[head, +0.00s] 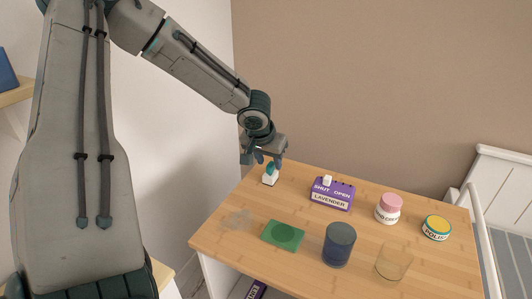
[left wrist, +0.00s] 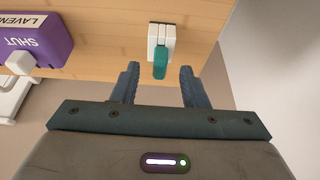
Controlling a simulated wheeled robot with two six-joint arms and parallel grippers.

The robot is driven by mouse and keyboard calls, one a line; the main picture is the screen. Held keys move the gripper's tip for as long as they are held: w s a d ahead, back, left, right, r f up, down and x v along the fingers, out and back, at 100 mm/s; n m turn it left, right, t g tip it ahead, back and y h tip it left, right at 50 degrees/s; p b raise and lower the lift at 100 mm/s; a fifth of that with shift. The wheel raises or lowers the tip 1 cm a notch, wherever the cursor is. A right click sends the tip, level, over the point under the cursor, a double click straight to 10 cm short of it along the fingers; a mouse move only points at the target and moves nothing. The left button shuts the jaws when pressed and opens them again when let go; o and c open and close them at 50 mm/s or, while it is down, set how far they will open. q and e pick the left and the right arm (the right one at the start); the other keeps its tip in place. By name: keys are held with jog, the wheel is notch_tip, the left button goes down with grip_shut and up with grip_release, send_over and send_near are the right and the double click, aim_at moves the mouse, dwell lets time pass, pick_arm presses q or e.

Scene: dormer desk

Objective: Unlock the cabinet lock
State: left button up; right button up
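A small white block with a teal lever (head: 270,168), which looks like the lock, stands at the back left corner of the wooden desk. In the left wrist view the white block (left wrist: 154,37) lies straight ahead, its teal lever (left wrist: 159,66) pointing toward my gripper. My left gripper (head: 263,161) is open just above the block in the head view. In the left wrist view its two fingers (left wrist: 160,70) stand apart on either side of the lever's end, with gaps on both sides. I cannot tell how deep the lever sits between them. My right gripper is not in view.
On the desk (head: 215,236) are a purple box (head: 345,188) marked SHUT, OPEN and LAVENDER, a pink-lidded jar (head: 389,208), a yellow-lidded tin (head: 437,227), a dark blue cup (head: 339,244), a clear glass (head: 394,262) and a green coaster (head: 282,235). A wall stands behind.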

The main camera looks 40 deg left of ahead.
aim_at(269, 164)
pick_arm(q)
jog(key=shift+w+f, duration=0.2)
jog(key=shift+f, duration=0.4)
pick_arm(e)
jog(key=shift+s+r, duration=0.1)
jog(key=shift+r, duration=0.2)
pick_arm(q)
grip_shut()
jog(key=shift+r+p, duration=0.6)
jog(key=shift+r, duration=0.25)
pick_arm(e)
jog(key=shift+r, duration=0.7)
